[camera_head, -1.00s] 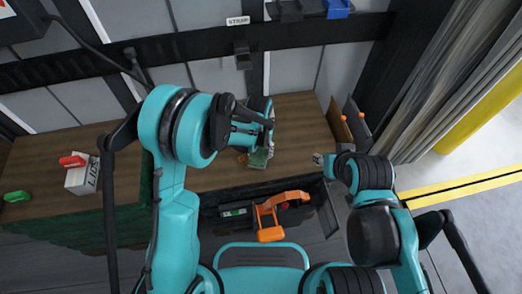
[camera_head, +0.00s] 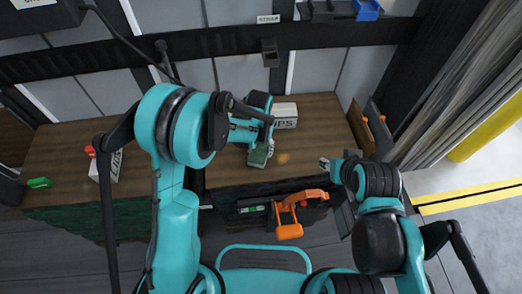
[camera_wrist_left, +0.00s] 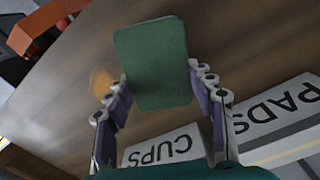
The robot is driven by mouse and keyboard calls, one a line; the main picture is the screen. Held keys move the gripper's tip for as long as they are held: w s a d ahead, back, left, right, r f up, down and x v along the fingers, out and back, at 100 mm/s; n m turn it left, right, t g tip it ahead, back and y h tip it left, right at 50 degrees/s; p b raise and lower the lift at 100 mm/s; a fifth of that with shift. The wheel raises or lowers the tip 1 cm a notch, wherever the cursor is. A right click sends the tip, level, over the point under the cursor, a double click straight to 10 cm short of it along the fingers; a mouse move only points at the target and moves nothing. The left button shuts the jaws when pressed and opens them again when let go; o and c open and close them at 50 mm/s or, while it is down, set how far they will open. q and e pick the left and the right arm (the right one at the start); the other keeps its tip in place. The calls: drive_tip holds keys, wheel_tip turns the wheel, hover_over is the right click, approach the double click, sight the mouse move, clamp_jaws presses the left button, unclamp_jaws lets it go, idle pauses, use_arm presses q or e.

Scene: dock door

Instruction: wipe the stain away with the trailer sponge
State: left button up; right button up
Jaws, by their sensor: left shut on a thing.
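My left gripper (camera_head: 262,140) is shut on a green sponge (camera_head: 259,156), low over the wooden top (camera_head: 325,130). The wrist view shows the sponge (camera_wrist_left: 152,62) as a flat green block between the fingers of the left gripper (camera_wrist_left: 160,95). I cannot tell whether it touches the wood. An orange-brown stain (camera_head: 284,158) lies on the wood just right of the sponge; in the wrist view the stain (camera_wrist_left: 101,82) is left of it, uncovered. My right gripper (camera_head: 325,163) is at the top's front edge, right of the stain; its finger opening is unclear.
A white CUPS box (camera_head: 285,115) stands behind the sponge. The wrist view shows a PADS box (camera_wrist_left: 285,115) beside it. An orange-handled item (camera_head: 289,230) sits below the front edge. A green item (camera_head: 39,183) lies far left. The wood right of the stain is clear.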

sight(260, 149)
use_arm(q)
drive_tip(key=shift+d+r+p, duration=0.25)
drive_tip(key=shift+r+p, duration=0.25)
drive_tip(key=shift+r, duration=0.65)
drive_tip(key=shift+a+r+p, duration=0.15)
drive_tip(key=shift+r+p, duration=0.35)
drive_tip(key=shift+r, duration=0.25)
drive_tip(key=shift+r+p, duration=0.95)
drive_tip(key=shift+r, duration=0.55)
